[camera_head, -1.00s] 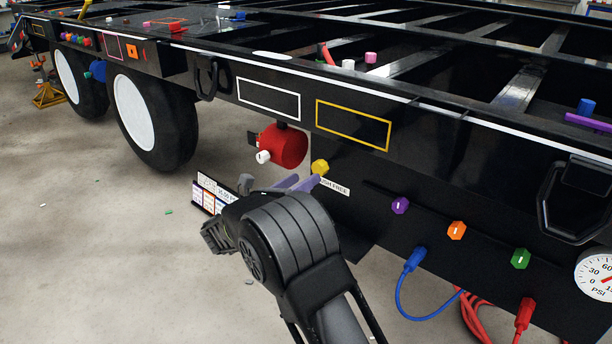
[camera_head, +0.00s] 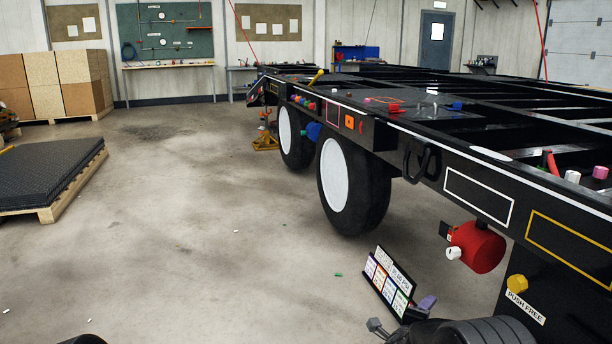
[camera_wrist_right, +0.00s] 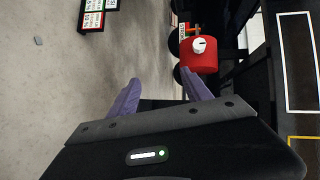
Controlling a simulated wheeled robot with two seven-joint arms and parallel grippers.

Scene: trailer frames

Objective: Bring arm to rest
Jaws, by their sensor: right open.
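My right gripper (camera_head: 425,304) shows low at the right of the head view, partly cut off by the bottom edge. In the right wrist view its two purple fingers (camera_wrist_right: 160,84) are apart with nothing between them. They point toward the red cylinder (camera_head: 478,248) with a white knob, under the trailer frame's side rail. The red cylinder (camera_wrist_right: 198,55) is beyond the fingers in the wrist view, and I see no contact. My left gripper is not in view.
The black trailer frame (camera_head: 437,173) runs along the right on white-hubbed wheels (camera_head: 333,175). A small label board (camera_head: 390,283) stands near my right gripper. A yellow knob (camera_head: 517,284) is right of it. Open floor (camera_head: 200,240) lies left, with a pallet stack (camera_head: 45,175) at far left.

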